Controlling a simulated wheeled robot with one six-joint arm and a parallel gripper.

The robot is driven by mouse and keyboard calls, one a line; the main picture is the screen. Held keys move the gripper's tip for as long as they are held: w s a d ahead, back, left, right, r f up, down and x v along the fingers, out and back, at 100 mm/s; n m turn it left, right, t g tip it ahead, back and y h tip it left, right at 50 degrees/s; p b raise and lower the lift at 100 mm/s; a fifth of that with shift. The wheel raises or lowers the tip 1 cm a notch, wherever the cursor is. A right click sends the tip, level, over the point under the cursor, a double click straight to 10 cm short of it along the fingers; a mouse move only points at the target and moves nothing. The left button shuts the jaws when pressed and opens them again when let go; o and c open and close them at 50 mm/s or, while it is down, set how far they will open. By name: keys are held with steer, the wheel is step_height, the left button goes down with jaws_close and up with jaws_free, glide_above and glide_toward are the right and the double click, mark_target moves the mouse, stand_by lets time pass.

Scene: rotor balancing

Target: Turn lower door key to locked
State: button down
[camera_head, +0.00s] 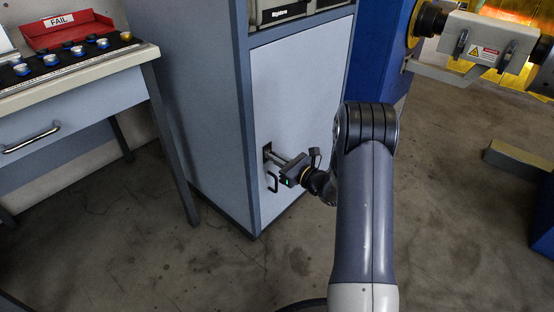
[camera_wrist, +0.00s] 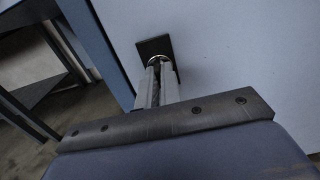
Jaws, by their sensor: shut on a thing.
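The lower cabinet door (camera_head: 298,100) is a light panel, closed, below a dark unit in the grey cabinet. A dark square lock plate (camera_wrist: 155,47) is on the door in the wrist view, with a round metallic part, the key (camera_wrist: 155,60), at its lower edge. My gripper (camera_head: 273,156) reaches the lock near the door's left edge in the head view. Its fingers (camera_wrist: 158,72) are shut on the key in front of the plate. Most of the key is hidden between the fingers, so its turn angle cannot be told.
A workbench (camera_head: 100,80) with a red FAIL tray (camera_head: 65,28) stands at left. A machine with a warning label (camera_head: 483,54) is at upper right. Bare floor (camera_head: 200,270) lies in front of the cabinet.

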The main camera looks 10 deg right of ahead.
steer(key=c, duration=1.6)
jaws_free()
steer(key=p+v, duration=0.3)
steer(key=v, duration=0.7)
steer(key=shift+s+d, duration=0.2)
steer(key=shift+s, duration=0.15)
steer(key=shift+w, duration=0.1)
